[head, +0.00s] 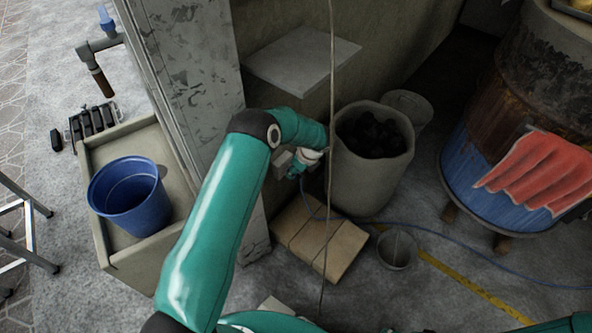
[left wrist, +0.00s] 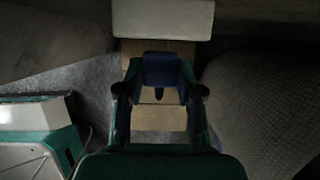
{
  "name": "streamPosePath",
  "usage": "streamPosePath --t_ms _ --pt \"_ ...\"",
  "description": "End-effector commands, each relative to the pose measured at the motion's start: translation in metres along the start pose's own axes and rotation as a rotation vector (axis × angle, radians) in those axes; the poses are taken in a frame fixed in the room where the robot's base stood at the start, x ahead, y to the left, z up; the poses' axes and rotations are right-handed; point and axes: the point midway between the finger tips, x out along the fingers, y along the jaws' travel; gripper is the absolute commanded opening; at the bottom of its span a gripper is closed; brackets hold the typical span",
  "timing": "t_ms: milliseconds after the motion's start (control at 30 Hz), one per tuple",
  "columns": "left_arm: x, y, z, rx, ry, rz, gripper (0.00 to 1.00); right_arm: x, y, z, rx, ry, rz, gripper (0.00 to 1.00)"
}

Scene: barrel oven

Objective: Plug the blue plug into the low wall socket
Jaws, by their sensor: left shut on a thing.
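My left gripper (head: 296,173) is low beside the grey pillar, shut on the blue plug. The blue plug (left wrist: 162,70) sits between the two fingers in the left wrist view, with a dark part below it. In the head view the plug is mostly hidden by the gripper. A blue cable (head: 447,237) runs from the gripper down and right across the floor. A pale box (left wrist: 162,18) lies straight beyond the plug in the left wrist view and looks like the socket; its openings do not show. A small gap seems to separate them. My right gripper is not in view.
A bin of charcoal (head: 372,180) stands close right of the gripper. Flat cardboard (head: 318,240) lies below it. A grey block (head: 303,55) juts out above. A thin hanging cord (head: 329,110) passes close by. A small bucket (head: 397,250) and the barrel oven (head: 500,150) stand farther right.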

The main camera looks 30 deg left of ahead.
Motion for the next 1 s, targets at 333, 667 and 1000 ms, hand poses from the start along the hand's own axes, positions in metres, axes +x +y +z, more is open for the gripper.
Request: streamPosePath --t_ms 333,667,1000 --pt "-0.0001 -0.0001 -0.0002 0.0 0.0 0.0 0.0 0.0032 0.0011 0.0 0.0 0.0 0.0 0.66" --pt "0.0004 -0.0001 0.0009 0.0 0.0 0.0 0.0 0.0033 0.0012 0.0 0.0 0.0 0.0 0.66" --pt "0.0031 0.0 0.007 0.0 0.0 0.0 0.0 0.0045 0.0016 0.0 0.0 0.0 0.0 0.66"
